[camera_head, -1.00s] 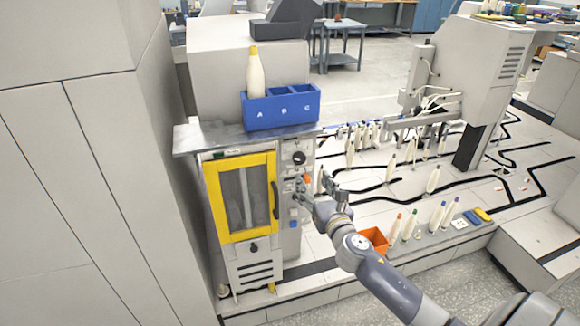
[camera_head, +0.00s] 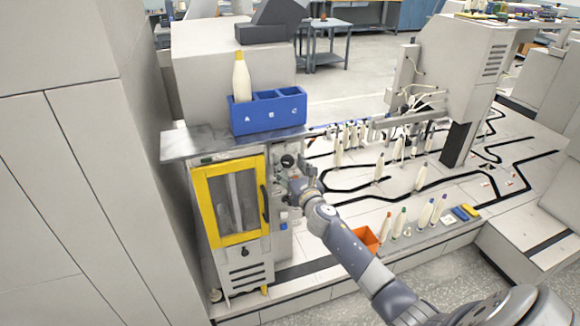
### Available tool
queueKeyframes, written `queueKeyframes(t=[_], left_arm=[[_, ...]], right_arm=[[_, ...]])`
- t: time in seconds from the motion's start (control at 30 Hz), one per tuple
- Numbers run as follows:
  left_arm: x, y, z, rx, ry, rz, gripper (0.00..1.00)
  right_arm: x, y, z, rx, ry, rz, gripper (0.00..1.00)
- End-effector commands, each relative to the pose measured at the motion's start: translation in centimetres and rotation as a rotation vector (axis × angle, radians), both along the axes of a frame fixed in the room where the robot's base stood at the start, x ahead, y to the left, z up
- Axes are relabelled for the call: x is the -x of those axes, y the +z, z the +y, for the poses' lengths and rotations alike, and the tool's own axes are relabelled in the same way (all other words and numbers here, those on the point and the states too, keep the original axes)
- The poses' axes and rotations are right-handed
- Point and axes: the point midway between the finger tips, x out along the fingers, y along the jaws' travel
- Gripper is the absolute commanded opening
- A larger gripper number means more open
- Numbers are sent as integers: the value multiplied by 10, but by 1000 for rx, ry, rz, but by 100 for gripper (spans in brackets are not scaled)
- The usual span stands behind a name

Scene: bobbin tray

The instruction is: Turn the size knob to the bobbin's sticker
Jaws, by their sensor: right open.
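A cream bobbin (camera_head: 241,80) with a yellow tip stands upright in the compartment marked A of the blue tray (camera_head: 267,112). Compartments B and C look empty. The tray stands on the metal top of a machine with a yellow-framed door. A dark round knob (camera_head: 288,160) sits high on the narrow control panel right of the door. My right gripper (camera_head: 295,175) is open and empty in front of that panel, just below and right of the knob. It hides part of the panel. Whether it touches anything is unclear. My left gripper is out of view.
The machine's door (camera_head: 230,200) has a dark handle. An orange bin (camera_head: 366,240) stands right of the machine, with several bobbins (camera_head: 422,215) with coloured tips beside it. A tall grey cabinet (camera_head: 70,180) closes off the left side.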

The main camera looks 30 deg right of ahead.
Motion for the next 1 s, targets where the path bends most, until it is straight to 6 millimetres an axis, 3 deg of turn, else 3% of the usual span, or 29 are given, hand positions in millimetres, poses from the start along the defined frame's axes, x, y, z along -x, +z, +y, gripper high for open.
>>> queueKeyframes(t=[0.13, 0.3, 0.33, 0.73, 1.0], left_arm=[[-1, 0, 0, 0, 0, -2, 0], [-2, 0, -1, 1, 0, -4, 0], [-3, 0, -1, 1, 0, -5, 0], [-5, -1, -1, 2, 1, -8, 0], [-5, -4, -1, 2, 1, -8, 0]], right_arm=[[0, 0, 0, 0, 0, 0, 52], [0, 0, 0, 0, 0, 0, 14], [0, 0, 0, 0, 0, 0, 10], [0, 0, 0, -45, -1, -11, 10], [0, -1, 0, -212, -1, -51, 10]])
